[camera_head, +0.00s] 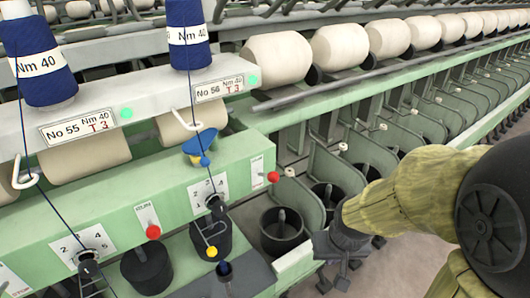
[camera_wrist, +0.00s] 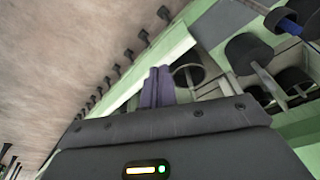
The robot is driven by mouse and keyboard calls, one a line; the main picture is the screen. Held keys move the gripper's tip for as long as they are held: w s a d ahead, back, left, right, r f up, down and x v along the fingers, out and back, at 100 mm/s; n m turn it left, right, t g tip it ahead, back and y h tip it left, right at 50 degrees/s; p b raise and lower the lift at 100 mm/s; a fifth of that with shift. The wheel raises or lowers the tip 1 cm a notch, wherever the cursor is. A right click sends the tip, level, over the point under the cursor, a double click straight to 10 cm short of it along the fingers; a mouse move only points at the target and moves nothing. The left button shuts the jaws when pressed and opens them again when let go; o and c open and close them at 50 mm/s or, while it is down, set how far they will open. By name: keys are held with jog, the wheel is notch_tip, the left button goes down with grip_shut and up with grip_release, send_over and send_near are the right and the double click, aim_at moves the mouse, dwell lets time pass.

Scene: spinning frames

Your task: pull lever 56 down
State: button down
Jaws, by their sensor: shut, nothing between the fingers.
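The plate marked No 56 (camera_head: 221,87) is on the white rail of the spinning frame. Below it, a red lever knob (camera_head: 273,177) stands out at the right end of the green panel, beside a white label (camera_head: 257,172). A second red knob (camera_head: 153,232) sits further left, under the No 55 plate (camera_head: 77,127), by a RUN label. My gripper (camera_head: 333,283) is right of and lower in the picture than the right-hand knob, apart from it. In the wrist view its fingers (camera_wrist: 158,86) are together and empty. No red knob shows in the wrist view.
Blue yarn bobbins (camera_head: 188,35) stand on the rail. A blue and yellow part (camera_head: 203,146) sits above the panel near the right knob. Dark cans (camera_head: 282,228) and green dividers (camera_head: 330,167) line the frame.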

notch_tip(320, 180, up, 29)
jog(key=n+g+y+p, duration=0.1)
jog(key=n+g+p, duration=0.2)
jog(key=p, duration=0.9)
send_over(267, 175)
jog(key=w+d, duration=0.1)
jog(key=d, duration=0.1)
jog(key=shift+w+f+b, duration=0.1)
jog(key=shift+f+b, duration=0.05)
jog(key=shift+b, duration=0.15)
jog(key=shift+f, duration=0.1)
jog(key=f, duration=0.3)
jog(key=f+p, duration=0.1)
jog(key=f, duration=0.2)
jog(key=a+f+p, duration=0.1)
jog(key=f, duration=0.2)
jog(key=shift+f, duration=0.4)
jog(key=shift+f+t+b, duration=0.15)
jog(key=shift+t+b, duration=0.15)
jog(key=shift+b, duration=0.15)
